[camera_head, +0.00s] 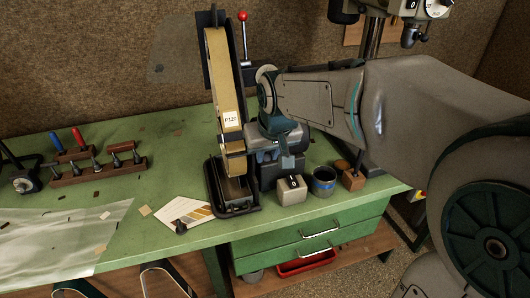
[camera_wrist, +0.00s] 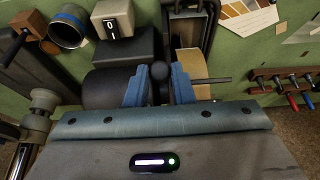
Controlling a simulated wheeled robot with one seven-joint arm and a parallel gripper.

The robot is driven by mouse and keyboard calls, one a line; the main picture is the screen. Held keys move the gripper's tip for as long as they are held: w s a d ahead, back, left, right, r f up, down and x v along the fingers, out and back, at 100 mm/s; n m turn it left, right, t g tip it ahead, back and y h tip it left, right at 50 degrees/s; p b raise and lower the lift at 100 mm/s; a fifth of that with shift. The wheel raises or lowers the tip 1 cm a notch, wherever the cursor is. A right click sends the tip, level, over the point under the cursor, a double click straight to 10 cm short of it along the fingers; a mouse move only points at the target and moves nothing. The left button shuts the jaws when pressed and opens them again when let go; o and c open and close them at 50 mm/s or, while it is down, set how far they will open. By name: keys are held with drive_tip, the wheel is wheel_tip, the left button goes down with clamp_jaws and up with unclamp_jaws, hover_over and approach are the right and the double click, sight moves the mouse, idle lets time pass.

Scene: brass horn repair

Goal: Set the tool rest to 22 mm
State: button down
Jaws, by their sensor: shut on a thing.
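The belt sander (camera_head: 214,70), with a tan belt marked P120, stands on the green bench in the head view. Its belt shows behind my fingers in the wrist view (camera_wrist: 190,66). My gripper (camera_wrist: 159,86) is at the sander's lower part, its two blue fingers shut on a dark round knob (camera_wrist: 159,71). A thin dark rod (camera_wrist: 212,80) sticks out to the right of the fingers. In the head view my arm and wrist cover much of this spot. I cannot make out the tool rest clearly, nor any millimetre scale or reading.
A switch box (camera_head: 291,190) marked 0, a blue-rimmed cup (camera_head: 323,182) and a wooden block (camera_head: 353,180) stand right of the sander. A colour card (camera_head: 185,212) lies in front left. A wooden tool rack (camera_head: 95,170) is farther left.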

drive_tip(key=shift+r, duration=0.1)
drive_tip(key=c, duration=1.3)
unclamp_jaws()
drive_tip(key=shift+s, duration=0.1)
drive_tip(key=shift+o, duration=0.2)
drive_tip(key=shift+s, duration=0.15)
drive_tip(key=v, duration=1.3)
drive_tip(key=shift+s+r+b, duration=0.15)
drive_tip(key=shift+r+b, duration=0.2)
drive_tip(key=shift+b, duration=0.05)
drive_tip(key=shift+d, duration=0.1)
drive_tip(key=s+d+f+m, duration=0.1)
drive_tip(key=s+d+f, duration=0.4)
drive_tip(key=f, duration=0.4)
drive_tip(key=s+d+f+m+g+h, duration=0.1)
drive_tip(key=s+d+f+m, duration=0.1)
drive_tip(key=s+d+f, duration=0.4)
wheel_tip(320, 180, down, 3)
drive_tip(key=shift+s+d+f, duration=0.2)
drive_tip(key=shift+s+f, duration=0.05)
drive_tip(key=shift+s, duration=0.5)
